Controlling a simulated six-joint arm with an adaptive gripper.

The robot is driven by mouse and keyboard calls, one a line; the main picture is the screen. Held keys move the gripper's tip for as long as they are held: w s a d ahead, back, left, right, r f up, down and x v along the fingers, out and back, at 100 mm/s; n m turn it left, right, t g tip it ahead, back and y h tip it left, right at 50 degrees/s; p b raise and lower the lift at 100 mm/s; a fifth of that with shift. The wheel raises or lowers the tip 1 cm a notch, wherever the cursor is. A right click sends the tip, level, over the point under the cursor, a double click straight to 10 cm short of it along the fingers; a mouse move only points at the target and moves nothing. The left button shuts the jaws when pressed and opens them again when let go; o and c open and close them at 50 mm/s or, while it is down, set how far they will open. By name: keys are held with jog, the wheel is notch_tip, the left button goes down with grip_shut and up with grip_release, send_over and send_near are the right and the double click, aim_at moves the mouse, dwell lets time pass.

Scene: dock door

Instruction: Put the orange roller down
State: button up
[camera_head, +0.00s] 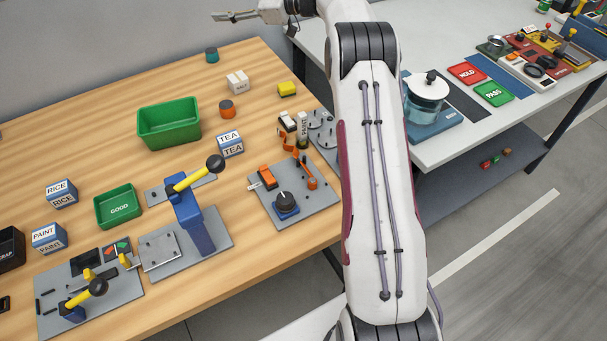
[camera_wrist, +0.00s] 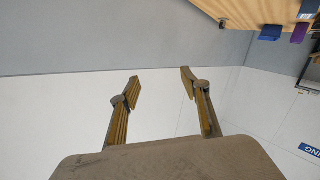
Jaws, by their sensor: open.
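An orange cylinder with a dark top, which looks like the orange roller (camera_head: 227,109), stands on the wooden table, between the green bin and the yellow block. My gripper (camera_head: 216,16) is at the top of the head view, beyond the table's back edge and well apart from the roller. In the wrist view my gripper (camera_wrist: 159,86) has its two fingers spread with nothing between them. I cannot make out the roller in the wrist view.
The wooden table (camera_head: 110,105) holds a large green bin (camera_head: 169,134), a GOOD bin (camera_head: 118,208), labelled boxes and lever fixtures. A teal cylinder (camera_head: 212,55) and white box (camera_head: 238,82) stand near the roller. My arm hides part of the gap before the white table (camera_head: 460,140).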

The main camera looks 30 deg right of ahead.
notch_tip(320, 180, up, 18)
jog(key=s+m+t+h, duration=0.1)
jog(key=m+t+h, duration=0.4)
jog(key=h, duration=0.1)
jog(key=s+d+r+m+h, duration=0.1)
jog(key=s+r+m+h, duration=0.15)
jog(key=s, duration=0.35)
jog(key=s+r+m+h, duration=0.2)
jog(key=s+m+h, duration=0.15)
jog(key=s, duration=0.35)
jog(key=s+a+f+g, duration=0.3)
jog(key=s+f, duration=0.5)
jog(key=s, duration=0.6)
jog(key=s+a+f+m+g, duration=0.1)
jog(key=s+a+f+g, duration=0.3)
jog(key=s+f, duration=0.5)
jog(key=s+a+f+g+y, duration=0.1)
jog(key=s+a+f+g, duration=0.3)
jog(key=s, duration=1.7)
notch_tip(320, 180, down, 4)
jog(key=shift+s+a+f+m, duration=0.15)
jog(key=shift+a+f+m, duration=0.1)
jog(key=shift+a+m, duration=0.1)
dwell(0.4)
